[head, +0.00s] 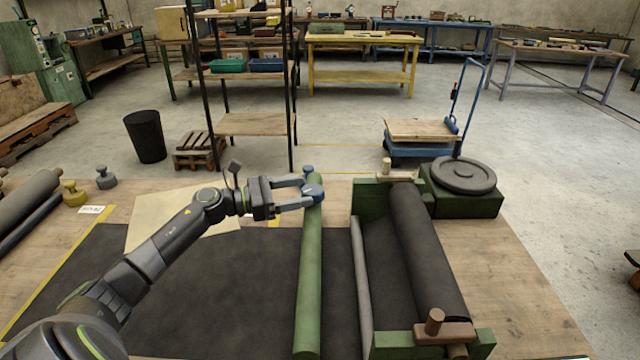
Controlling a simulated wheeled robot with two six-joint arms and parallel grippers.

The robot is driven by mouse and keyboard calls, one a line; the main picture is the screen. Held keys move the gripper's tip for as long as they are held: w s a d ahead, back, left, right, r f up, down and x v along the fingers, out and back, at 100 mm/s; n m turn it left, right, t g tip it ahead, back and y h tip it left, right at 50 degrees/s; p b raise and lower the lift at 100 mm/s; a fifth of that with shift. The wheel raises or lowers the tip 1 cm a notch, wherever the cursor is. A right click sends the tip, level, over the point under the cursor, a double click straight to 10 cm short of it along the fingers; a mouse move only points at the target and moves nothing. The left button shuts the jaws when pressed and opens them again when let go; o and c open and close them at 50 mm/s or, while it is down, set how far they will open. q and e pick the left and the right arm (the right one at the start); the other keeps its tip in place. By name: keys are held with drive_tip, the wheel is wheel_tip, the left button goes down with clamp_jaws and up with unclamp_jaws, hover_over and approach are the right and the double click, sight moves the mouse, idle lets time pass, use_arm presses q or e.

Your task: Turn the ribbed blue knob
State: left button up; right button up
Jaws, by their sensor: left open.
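The blue knob (314,190) is at the far end of the long green roll (309,270), near the back edge of the table. A smaller blue piece (308,169) shows just behind it. My left gripper (306,190) reaches in from the left with its two fingers apart at the knob. The fingertips overlap the knob in the picture; I cannot tell whether they touch it. The knob's ribs are too small to make out. My right gripper is not in view.
A green-framed roller stand (384,340) holds a dark roll (425,245) to the right. A round dark weight (463,175) lies on a green block behind it. Dark sheet (215,290) covers the table's middle. Yellow (75,194) and grey (106,178) weights stand at the left.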

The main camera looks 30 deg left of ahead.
sight(320, 188)
use_arm(q)
drive_tip(key=p+x, duration=0.1)
drive_tip(key=x, duration=0.3)
drive_tip(key=shift+w+d+r, duration=0.1)
drive_tip(key=shift+r, duration=0.05)
drive_tip(key=shift+x, duration=0.85)
